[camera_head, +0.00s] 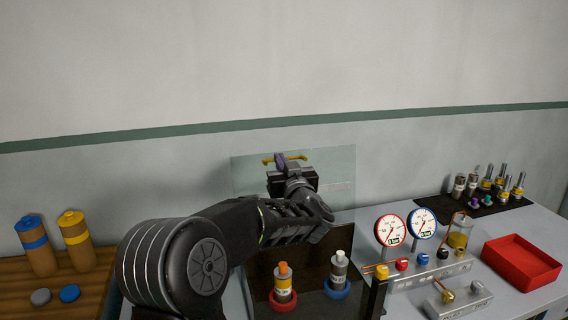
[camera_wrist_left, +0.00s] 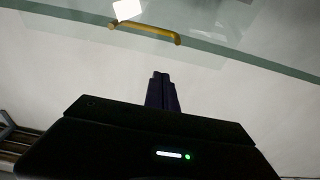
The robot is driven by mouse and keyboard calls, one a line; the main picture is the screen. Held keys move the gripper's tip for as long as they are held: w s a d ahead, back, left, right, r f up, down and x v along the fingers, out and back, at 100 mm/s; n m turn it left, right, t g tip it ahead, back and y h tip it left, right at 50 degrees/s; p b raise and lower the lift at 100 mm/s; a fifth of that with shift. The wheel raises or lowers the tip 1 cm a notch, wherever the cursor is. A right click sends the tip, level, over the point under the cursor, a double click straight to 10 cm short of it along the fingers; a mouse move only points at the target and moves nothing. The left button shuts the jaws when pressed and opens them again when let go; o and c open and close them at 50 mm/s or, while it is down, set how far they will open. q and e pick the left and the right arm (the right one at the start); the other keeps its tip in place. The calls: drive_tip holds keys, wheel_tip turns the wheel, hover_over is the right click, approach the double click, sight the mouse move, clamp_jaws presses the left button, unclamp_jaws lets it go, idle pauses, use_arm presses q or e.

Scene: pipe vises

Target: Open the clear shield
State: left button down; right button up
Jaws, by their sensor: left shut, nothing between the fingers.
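The clear shield (camera_head: 338,170) shows in the head view as a see-through, faintly green panel, roughly upright in front of the wall. Its yellow handle (camera_head: 269,161) is near the top edge and partly hidden behind my gripper. My left gripper (camera_head: 281,158) is shut and empty, in front of the shield with its fingertips overlapping the handle in this view. In the left wrist view the handle (camera_wrist_left: 146,31) lies beyond the fingertips (camera_wrist_left: 161,76), with a visible gap between them. My arm hides the shield's lower left part. My right gripper is not in view.
Below the shield, a dark station (camera_head: 319,292) holds an orange-capped bottle (camera_head: 283,283) and a grey-capped bottle (camera_head: 338,268). Two gauges (camera_head: 390,231) and a red tray (camera_head: 522,262) are on the right. Two tan cylinders (camera_head: 37,247) stand on the wooden surface at left.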

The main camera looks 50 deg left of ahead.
use_arm(q)
drive_tip(key=s+d+r+b, duration=0.1)
drive_tip(key=s+d, duration=0.3)
drive_tip(key=d, duration=0.4)
drive_tip(key=shift+s+d+r+b, duration=0.15)
drive_tip(key=shift+d+r+b, duration=0.2)
drive_tip(key=shift+b, duration=0.3)
